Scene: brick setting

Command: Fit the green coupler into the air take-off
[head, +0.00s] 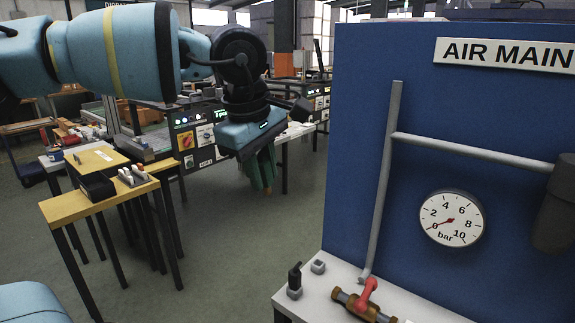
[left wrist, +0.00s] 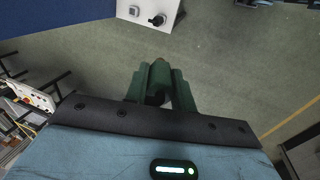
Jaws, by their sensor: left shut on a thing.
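My left gripper (head: 262,172) hangs fingers-down in the air, left of the blue air main panel and above open floor. It also shows in the left wrist view (left wrist: 156,88), where its green fingers are shut on the green coupler (left wrist: 158,80), a rounded piece between them. In the head view fingers and coupler are hard to tell apart. On the white shelf (head: 405,308) a brass fitting with a red lever (head: 366,298) sits below the grey pipe; it may be the air take-off, but I cannot be sure. My right gripper is not in view.
The blue panel (head: 360,150) carries grey pipes and a pressure gauge (head: 451,218). A black-topped fitting (head: 294,280) and a small grey block (head: 318,267) stand on the shelf's left end. A yellow-topped table (head: 90,203) stands at left. Floor between is clear.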

